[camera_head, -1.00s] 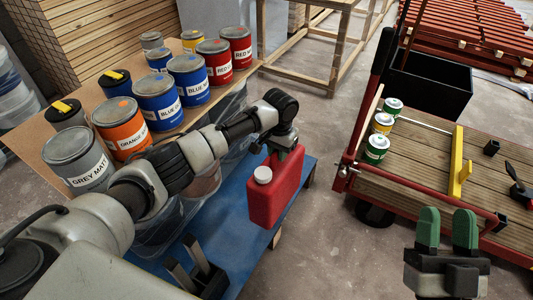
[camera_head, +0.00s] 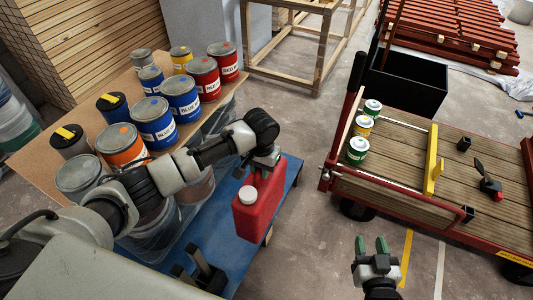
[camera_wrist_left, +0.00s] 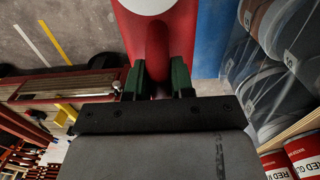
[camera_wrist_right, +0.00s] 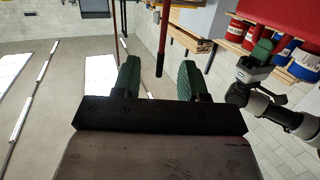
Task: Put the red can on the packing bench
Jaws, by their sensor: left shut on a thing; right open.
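The red can (camera_head: 260,205), a jerry can with a white cap, hangs upright from my left gripper (camera_head: 266,160), which is shut on its handle. In the left wrist view the can (camera_wrist_left: 165,35) fills the top middle, its handle between the green fingers (camera_wrist_left: 158,80). In the head view it is in front of a low blue surface (camera_head: 212,238); I cannot tell whether it touches it. No label shows which surface is the packing bench. My right gripper (camera_head: 371,244) is open and empty over the floor at lower right; its parted fingers show in the right wrist view (camera_wrist_right: 157,80).
A wooden frame (camera_head: 290,75) stands behind. Bare floor lies between.

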